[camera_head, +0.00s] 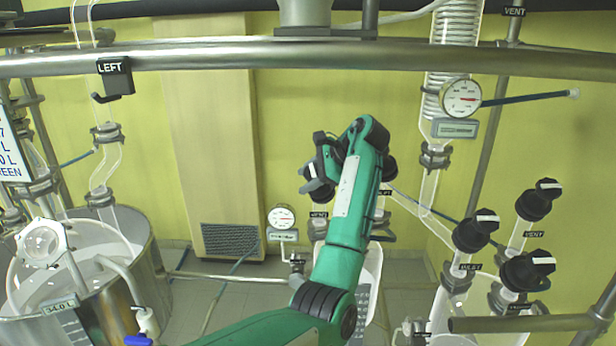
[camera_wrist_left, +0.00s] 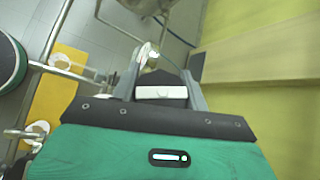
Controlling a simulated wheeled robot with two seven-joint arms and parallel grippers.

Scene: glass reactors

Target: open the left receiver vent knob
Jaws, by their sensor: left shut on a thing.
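The left receiver vent knob (camera_head: 318,190) is black and stands above a small VENT label in the middle of the head view. My left gripper (camera_head: 314,168) reaches it from above, at the end of my green arm, and partly hides it. In the left wrist view a dark knob with a white bar (camera_wrist_left: 162,92) sits between the two fingers of my left gripper (camera_wrist_left: 165,82). The fingers are shut on it. The knob's exact turn angle is hard to tell. My right gripper is in neither view.
A second black knob (camera_head: 390,168) stands just right of my left forearm. A pressure gauge (camera_head: 281,217) is at the lower left of the vent knob. Several black knobs (camera_head: 476,231) stand at the right. A steel rail (camera_head: 200,60) crosses the top, and a steel vessel (camera_head: 140,240) is at the left.

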